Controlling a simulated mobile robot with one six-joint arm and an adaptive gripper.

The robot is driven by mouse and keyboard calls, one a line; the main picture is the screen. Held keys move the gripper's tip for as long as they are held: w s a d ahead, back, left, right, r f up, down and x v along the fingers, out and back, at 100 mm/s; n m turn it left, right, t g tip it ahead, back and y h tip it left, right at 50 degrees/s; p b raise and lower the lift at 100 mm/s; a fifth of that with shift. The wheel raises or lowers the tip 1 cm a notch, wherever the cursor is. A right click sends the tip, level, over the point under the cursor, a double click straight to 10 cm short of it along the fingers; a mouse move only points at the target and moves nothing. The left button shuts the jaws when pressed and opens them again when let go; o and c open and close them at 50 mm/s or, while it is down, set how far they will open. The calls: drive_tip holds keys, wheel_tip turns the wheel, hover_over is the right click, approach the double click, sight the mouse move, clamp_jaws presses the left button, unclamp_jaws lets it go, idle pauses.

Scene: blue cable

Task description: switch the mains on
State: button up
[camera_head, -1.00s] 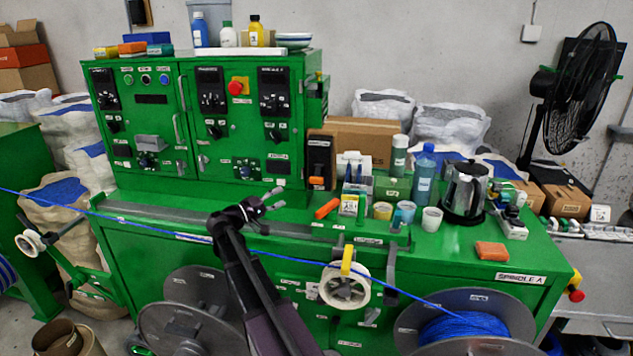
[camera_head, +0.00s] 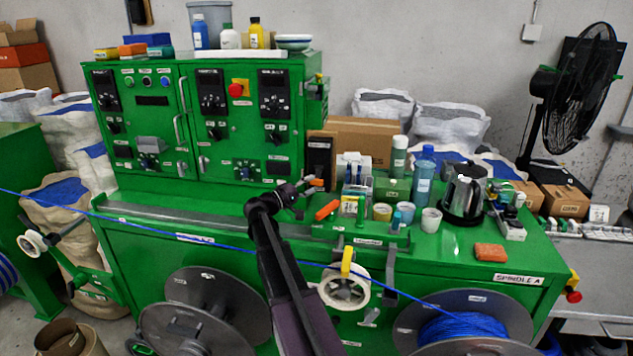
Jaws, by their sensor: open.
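A dark upright switch box (camera_head: 320,156) stands on the green bench, just right of the green control cabinet (camera_head: 152,126). A small orange lever (camera_head: 317,182) shows at its lower end, and I take this for the mains switch; its label is too small to read. My gripper (camera_head: 309,187) is open, in front of the lower part of the box, with its fingertips at the orange lever. I cannot tell whether they touch it. The gripper partly hides the lever and the bottom of the box.
A red stop button (camera_head: 236,90) and several knobs are on the cabinet. A blue cable (camera_head: 215,242) runs across the bench front to a spool (camera_head: 463,326).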

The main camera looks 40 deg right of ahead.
sight(318, 176)
drive_tip(key=shift+s+d+r, duration=0.1)
drive_tip(key=shift+d+r, duration=0.1)
drive_tip(key=shift+d, duration=1.15)
drive_tip(key=shift+c, duration=0.2)
